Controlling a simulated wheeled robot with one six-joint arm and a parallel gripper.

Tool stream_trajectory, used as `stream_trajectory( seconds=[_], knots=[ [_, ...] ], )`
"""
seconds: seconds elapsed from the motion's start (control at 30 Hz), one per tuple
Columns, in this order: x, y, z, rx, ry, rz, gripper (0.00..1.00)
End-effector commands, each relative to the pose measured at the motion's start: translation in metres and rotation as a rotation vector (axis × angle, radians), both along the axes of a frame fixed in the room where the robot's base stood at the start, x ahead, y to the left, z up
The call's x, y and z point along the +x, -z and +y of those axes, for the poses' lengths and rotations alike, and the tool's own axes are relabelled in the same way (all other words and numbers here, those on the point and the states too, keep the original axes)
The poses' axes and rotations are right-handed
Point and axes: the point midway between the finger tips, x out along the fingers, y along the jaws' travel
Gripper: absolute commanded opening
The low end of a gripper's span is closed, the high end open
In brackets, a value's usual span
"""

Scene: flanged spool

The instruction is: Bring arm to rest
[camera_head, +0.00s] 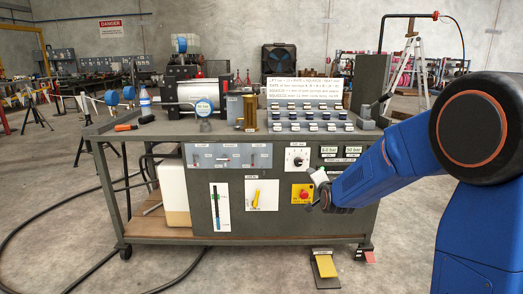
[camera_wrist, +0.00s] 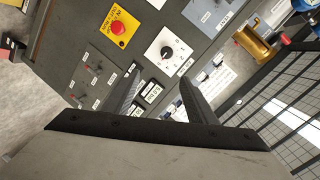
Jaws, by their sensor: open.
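My blue arm (camera_head: 375,172) reaches in from the right of the head view, in front of the right part of a grey wheeled test bench (camera_head: 140,220). My gripper (camera_wrist: 160,95) shows in the wrist view as two dark fingers standing well apart with nothing between them. In the head view my gripper is at the end of the arm, near the bench's front panel; its fingers are small and partly hidden there. A brass flanged spool (camera_head: 250,112) stands upright on the bench top, apart from my gripper. It also shows at the upper right of the wrist view (camera_wrist: 258,48).
The front panel carries a red emergency button (camera_head: 303,193), a dial (camera_head: 297,158) and a yellow lever (camera_head: 256,197). A yellow foot pedal (camera_head: 326,267) lies on the floor below. An orange-handled tool (camera_head: 128,126) and a bottle (camera_head: 145,101) are at the bench's left end. Floor left of the bench holds hoses.

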Motion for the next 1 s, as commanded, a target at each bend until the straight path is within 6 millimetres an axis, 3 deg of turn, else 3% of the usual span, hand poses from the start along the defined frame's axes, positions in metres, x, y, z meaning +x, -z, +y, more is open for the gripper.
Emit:
stream_trajectory(
  seconds=[0.13, 0.47, 1.0],
  knots=[
    [-0.040, -0.016, -0.007, -0.096, -0.041, 0.079, 0.52],
    [-0.142, -0.030, -0.022, -0.313, -0.155, 0.266, 0.52],
    [-0.339, -0.022, -0.048, -0.638, -0.406, 0.562, 0.52]
  ],
)
